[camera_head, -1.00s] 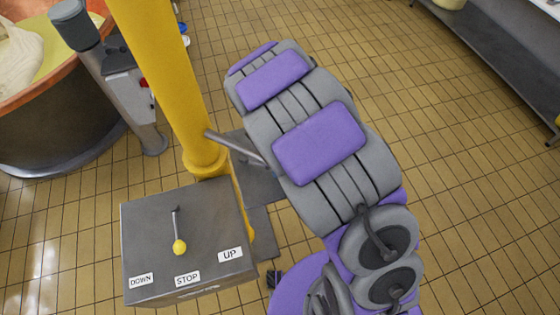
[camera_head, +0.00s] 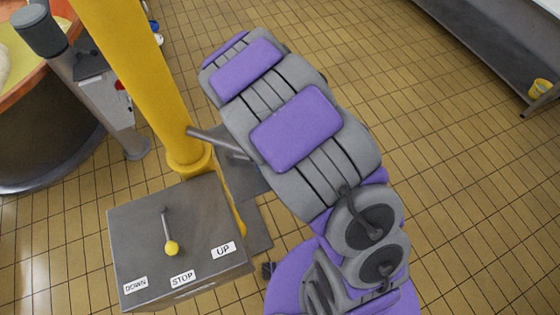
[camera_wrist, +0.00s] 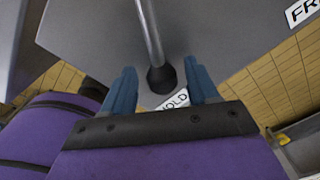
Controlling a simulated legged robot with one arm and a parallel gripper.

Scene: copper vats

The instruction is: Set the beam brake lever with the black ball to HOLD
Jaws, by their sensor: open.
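In the wrist view the beam brake lever is a grey rod (camera_wrist: 150,35) ending in a black ball (camera_wrist: 161,79). It stands over a grey panel (camera_wrist: 95,35). My gripper (camera_wrist: 163,84) is open, with one blue finger on each side of the ball. I cannot tell whether either finger touches it. The HOLD label (camera_wrist: 176,100) lies right by the ball, partly hidden. The FREE label (camera_wrist: 303,11) is apart at the upper right.
A grey box (camera_head: 135,235) has another lever, with a yellow ball (camera_head: 172,248), and labels DOWN, STOP and UP. A yellow post (camera_head: 150,90) stands behind it, with a grey bar (camera_head: 215,142) beside it. A copper vat (camera_head: 45,125) is at left.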

